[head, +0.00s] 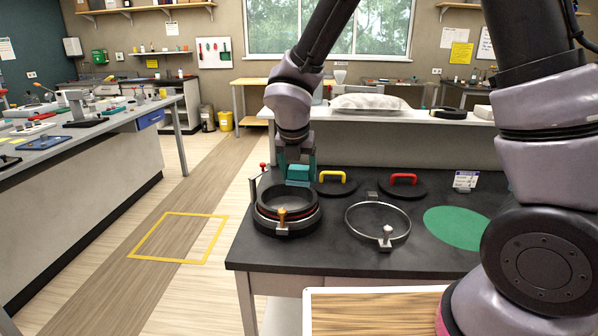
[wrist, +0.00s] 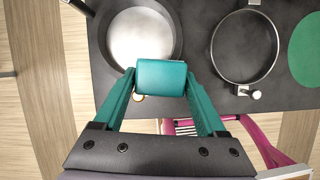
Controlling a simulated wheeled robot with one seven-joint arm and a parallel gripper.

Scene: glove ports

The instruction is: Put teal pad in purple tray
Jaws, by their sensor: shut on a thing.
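The teal pad (wrist: 161,78) is a small rounded block held between the two teal fingers of my gripper (wrist: 161,86) in the wrist view. In the head view the teal pad (head: 299,173) shows at the gripper's end, just above and behind the left round port. My gripper is shut on it. In the wrist view the pad overlaps the lower right rim of that port. I cannot make out a purple tray for certain. A magenta-edged thing (wrist: 268,146) with a striped part shows beyond the bench edge in the wrist view; I cannot tell what it is.
The dark bench (head: 340,258) carries a thick black-rimmed port (head: 286,220), a thin clamp ring (head: 350,225), a yellow-handled lid (head: 334,188), a red-handled lid (head: 403,190) and a flat green disc (head: 460,228). A small label card (head: 465,180) stands behind the disc.

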